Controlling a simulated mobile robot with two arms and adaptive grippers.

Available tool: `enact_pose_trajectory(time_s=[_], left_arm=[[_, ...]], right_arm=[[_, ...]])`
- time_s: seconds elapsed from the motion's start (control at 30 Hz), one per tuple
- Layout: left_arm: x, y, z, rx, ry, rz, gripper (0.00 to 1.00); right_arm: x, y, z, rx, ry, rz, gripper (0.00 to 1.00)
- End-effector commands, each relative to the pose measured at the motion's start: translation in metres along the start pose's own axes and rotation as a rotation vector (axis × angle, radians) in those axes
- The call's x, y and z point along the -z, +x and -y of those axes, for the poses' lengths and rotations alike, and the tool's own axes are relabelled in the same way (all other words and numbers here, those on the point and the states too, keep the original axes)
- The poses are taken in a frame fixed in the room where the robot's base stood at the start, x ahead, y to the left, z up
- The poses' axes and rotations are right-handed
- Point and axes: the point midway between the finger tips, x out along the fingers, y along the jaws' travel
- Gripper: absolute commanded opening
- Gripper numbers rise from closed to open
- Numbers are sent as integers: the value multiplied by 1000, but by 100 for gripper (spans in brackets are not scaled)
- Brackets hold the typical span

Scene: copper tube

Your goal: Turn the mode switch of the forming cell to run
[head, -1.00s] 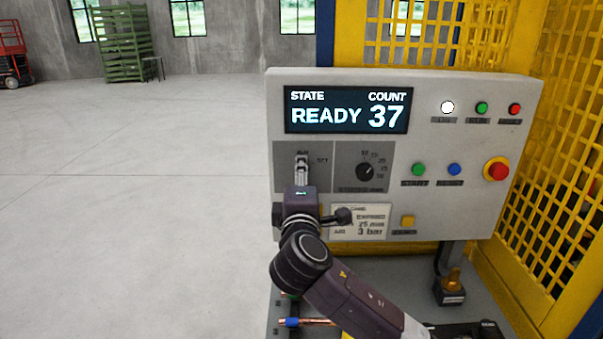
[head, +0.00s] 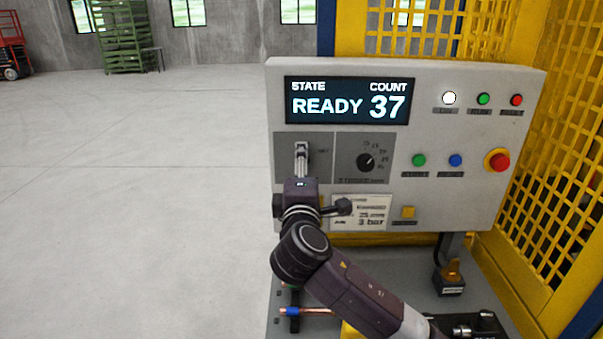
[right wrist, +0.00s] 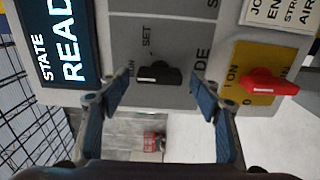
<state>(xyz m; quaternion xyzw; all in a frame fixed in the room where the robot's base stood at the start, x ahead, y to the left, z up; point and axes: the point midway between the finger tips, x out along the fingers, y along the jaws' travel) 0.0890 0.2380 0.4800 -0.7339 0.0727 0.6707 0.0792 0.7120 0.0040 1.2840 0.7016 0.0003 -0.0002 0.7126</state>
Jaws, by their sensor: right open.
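The mode switch (right wrist: 160,74) is a black knob on a grey plate in the right wrist view. Its handle lies along the line toward a partly hidden label that seems to read RUN; the SET label is off to its side. My right gripper (right wrist: 160,98) is open, with one blue-padded finger on each side of the knob and a gap to each. In the head view my right gripper (head: 301,152) covers the switch on the forming cell's panel (head: 440,200). The display (head: 346,100) reads READY and count 37. My left gripper is not in view.
A red rotary switch on a yellow plate (right wrist: 268,84) is close beside one finger. A dial (head: 366,162), push buttons and a red emergency stop (head: 497,161) are to the right. A yellow mesh guard (head: 545,170) stands at the right.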

Motion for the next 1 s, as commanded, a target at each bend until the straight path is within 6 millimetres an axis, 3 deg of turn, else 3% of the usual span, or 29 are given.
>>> enact_pose_trajectory(time_s=[0.17,0.7,1.0], left_arm=[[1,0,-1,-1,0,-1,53],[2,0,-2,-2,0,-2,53],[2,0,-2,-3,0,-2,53]], right_arm=[[1,-15,0,-1,1,-2,59],[1,-108,1,2,0,-3,59],[1,-120,1,1,-1,0,59]])
